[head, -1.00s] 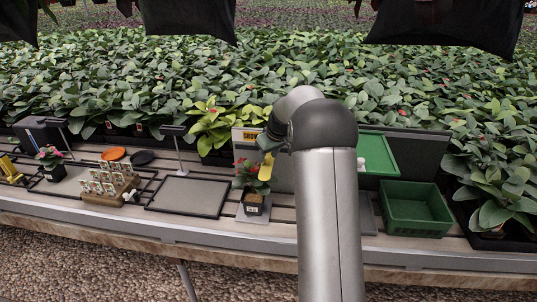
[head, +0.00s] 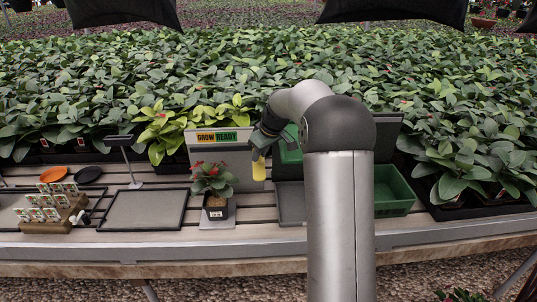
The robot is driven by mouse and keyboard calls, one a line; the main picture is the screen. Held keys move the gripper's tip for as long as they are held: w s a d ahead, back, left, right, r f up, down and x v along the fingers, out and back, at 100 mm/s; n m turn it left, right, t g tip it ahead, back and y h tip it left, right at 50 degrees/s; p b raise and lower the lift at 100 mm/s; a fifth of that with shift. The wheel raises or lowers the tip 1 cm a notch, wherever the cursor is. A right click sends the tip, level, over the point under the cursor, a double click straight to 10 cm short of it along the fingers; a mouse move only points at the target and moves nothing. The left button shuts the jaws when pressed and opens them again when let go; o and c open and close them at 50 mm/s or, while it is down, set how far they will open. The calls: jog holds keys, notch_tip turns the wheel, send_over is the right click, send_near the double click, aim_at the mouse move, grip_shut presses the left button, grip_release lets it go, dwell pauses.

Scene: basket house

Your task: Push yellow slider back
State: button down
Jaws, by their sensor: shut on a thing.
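The yellow slider (head: 259,170) is a small upright yellow piece in front of the grey panel, right of the potted plant. My gripper (head: 259,155) is just above it and shut on its upper end. The grip is small and partly shaded in the head view. The grey panel (head: 197,153) carries a sign (head: 216,137) reading GROW in yellow and READY in green. Whether the slider touches the panel cannot be told.
A red-flowered potted plant (head: 213,183) stands left of my gripper. A green panel (head: 290,147) and a green bin (head: 394,192) lie to the right, partly hidden by my arm. An empty framed tray (head: 144,210) and a rack of labels (head: 50,208) are at left.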

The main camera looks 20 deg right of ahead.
jog(key=shift+d, duration=0.25)
jog(key=c, duration=1.3)
grip_release()
jog(key=shift+s+d, duration=0.1)
jog(key=v, duration=1.7)
jog(key=shift+r+b, duration=0.25)
jog(key=shift+b, duration=0.05)
jog(key=s+a+f+m+g, duration=0.2)
jog(key=s+a+f, duration=0.4)
jog(key=s+a, duration=0.5)
jog(key=s+a+f+m, duration=0.1)
jog(key=s+a+f, duration=0.1)
jog(key=s+f, duration=0.2)
jog(key=s+a+f+g+h, duration=0.1)
jog(key=s+f, duration=0.3)
jog(key=s, duration=0.7)
jog(key=s+a+f+m, duration=0.1)
jog(key=s+a+f, duration=0.3)
jog(key=s, duration=0.3)
jog(key=shift+s+f+m+g+h, duration=0.15)
jog(key=shift+s+m+g+h, duration=0.15)
jog(key=shift+s+g+h, duration=0.1)
